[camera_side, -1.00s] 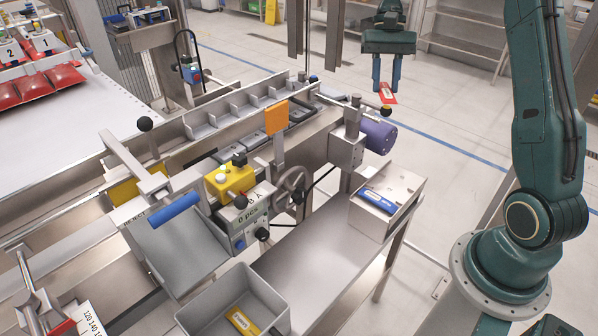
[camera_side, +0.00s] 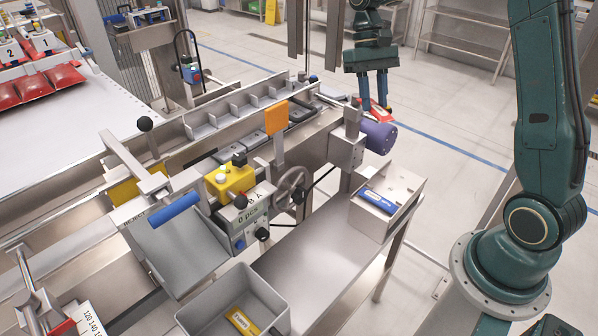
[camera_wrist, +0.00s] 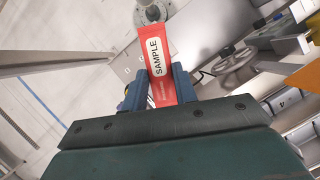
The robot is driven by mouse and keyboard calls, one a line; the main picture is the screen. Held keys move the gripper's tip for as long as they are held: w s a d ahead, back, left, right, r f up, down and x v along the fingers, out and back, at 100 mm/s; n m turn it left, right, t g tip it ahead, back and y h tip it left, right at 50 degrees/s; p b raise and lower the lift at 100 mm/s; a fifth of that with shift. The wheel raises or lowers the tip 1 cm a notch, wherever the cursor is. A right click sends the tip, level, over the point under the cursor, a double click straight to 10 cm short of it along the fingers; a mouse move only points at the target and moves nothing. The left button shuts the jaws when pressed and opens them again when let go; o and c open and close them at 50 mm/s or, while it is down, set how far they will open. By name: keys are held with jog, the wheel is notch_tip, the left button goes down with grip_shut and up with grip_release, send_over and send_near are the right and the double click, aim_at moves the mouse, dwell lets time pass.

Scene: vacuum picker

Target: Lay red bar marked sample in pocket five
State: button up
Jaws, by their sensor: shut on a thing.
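My gripper (camera_side: 374,101) is shut on the red bar (camera_side: 381,113) and holds it in the air near the far end of the pocket row, above and behind the purple motor. In the wrist view the red bar (camera_wrist: 158,68) lies between the blue fingers (camera_wrist: 158,90), with a white label reading SAMPLE. The pockets form a row of grey divided compartments (camera_side: 236,105) along the back of the machine. A grey pocket edge with a number 4 shows at the right in the wrist view (camera_wrist: 281,104). Which compartment is pocket five is not readable in the side view.
The purple motor (camera_side: 378,137) and an upright orange plate (camera_side: 275,116) stand near the row. A blue bar (camera_side: 379,200) lies in a metal tray (camera_side: 398,218), and a yellow bar (camera_side: 241,321) in a grey bin (camera_side: 197,318). A handwheel (camera_side: 291,185) sits at the front.

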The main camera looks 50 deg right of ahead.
jog(key=w+a+f+n+h, duration=0.1)
jog(key=a+f+n, duration=0.1)
jog(key=f, duration=0.6)
jog(key=w+a+f+n, duration=0.2)
jog(key=f+n, duration=0.1)
jog(key=f, duration=0.6)
jog(key=shift+w+h, duration=0.3)
jog(key=shift+h, duration=0.1)
jog(key=shift+s, duration=0.1)
